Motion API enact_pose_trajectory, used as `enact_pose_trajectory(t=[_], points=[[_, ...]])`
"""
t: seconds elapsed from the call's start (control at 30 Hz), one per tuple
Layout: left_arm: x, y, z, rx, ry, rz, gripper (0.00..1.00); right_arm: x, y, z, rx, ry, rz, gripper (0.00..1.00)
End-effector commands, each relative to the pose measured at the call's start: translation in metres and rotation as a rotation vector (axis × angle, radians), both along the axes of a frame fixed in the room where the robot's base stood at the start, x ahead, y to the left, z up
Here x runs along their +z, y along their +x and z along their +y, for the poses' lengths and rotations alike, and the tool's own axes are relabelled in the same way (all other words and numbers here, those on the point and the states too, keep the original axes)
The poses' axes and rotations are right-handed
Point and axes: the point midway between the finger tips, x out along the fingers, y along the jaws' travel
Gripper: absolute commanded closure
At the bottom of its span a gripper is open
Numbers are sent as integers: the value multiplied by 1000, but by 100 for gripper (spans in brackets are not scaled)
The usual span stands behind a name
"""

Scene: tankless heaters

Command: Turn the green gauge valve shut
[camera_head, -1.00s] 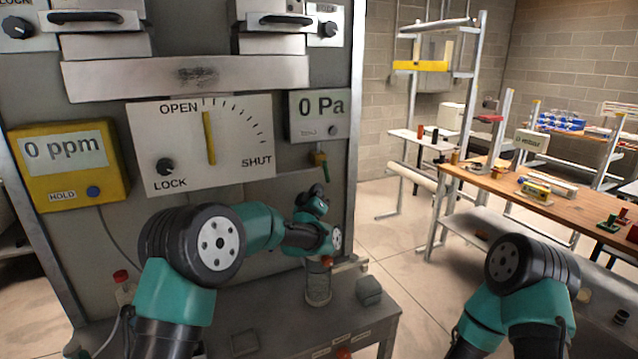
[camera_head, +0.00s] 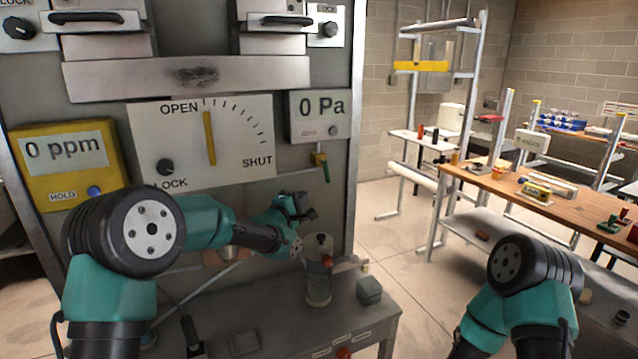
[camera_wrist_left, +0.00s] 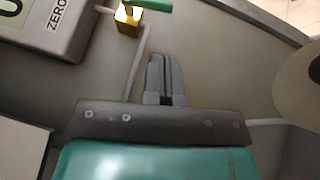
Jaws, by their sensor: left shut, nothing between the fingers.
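The green gauge valve has a small yellow body (camera_head: 319,158) below the 0 Pa gauge (camera_head: 319,116). Its green handle (camera_head: 326,173) hangs down from the body. In the left wrist view the yellow body (camera_wrist_left: 128,19) is at the top, left of centre, with the green handle (camera_wrist_left: 152,5) at the top edge, partly cut off. My left gripper (camera_head: 307,212) is below the valve, apart from it. In the left wrist view its fingers (camera_wrist_left: 166,75) are together with nothing between them. My right arm shows at lower right, but its gripper is out of frame.
A dial panel (camera_head: 235,165) marked OPEN and SHUT and a yellow 0 ppm meter (camera_head: 65,165) are on the cabinet to the left. A glass jar (camera_head: 319,285) and a grey block (camera_head: 369,291) stand on the bench below. A wooden workbench (camera_head: 480,178) is at right.

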Motion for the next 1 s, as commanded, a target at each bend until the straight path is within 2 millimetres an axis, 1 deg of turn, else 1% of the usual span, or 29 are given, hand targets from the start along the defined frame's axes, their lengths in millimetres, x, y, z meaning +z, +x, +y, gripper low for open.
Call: enact_pose_trajectory(t=[0.27,0.47,1.0], points=[[0,1,0,0,1,-2,100,0,0,0,0,0,0,57],[2,9,-6,1,0,-4,100,0,0,0,0,0,0,57],[13,67,-41,1,1,-4,100,0,0,0,0,0,0,57]])
